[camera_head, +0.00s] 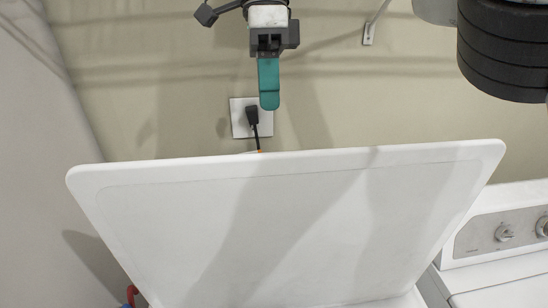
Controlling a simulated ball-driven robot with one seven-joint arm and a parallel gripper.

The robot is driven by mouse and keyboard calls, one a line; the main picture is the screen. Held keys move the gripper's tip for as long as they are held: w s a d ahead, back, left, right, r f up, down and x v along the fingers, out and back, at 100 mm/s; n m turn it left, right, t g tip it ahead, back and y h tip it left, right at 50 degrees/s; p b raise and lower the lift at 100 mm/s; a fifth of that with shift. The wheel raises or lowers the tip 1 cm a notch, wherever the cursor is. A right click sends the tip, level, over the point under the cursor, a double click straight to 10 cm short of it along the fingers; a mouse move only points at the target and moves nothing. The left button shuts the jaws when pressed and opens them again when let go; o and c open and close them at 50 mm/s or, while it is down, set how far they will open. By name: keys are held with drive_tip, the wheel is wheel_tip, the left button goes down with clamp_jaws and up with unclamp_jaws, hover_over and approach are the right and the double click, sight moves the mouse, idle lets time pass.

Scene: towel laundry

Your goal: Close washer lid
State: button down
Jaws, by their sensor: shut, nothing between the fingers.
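The white washer lid (290,225) stands raised and fills the lower middle of the head view. Its top edge runs across the picture, and its lower part is cut off by the bottom of the frame. My gripper (269,103) hangs above the lid's top edge, apart from it in the picture, with its teal fingers pointing down. The fingers are together and empty. The washer's opening and tub are not in view.
A second white machine with a control panel and knobs (504,233) stands at the lower right. A wall outlet (240,119) with a black plug is behind the lid. A small metal bracket (368,34) is on the wall. A red and blue object (131,295) shows at lower left.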

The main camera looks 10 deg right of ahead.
sight(276, 164)
drive_tip(key=shift+s+d+f, duration=0.1)
drive_tip(key=shift+s+f, duration=1.7)
drive_tip(key=shift+f, duration=0.15)
drive_tip(key=shift+s+f, duration=1.75)
drive_tip(key=shift+f, duration=0.15)
drive_tip(key=shift+s+f, duration=0.1)
drive_tip(key=shift+s, duration=0.05)
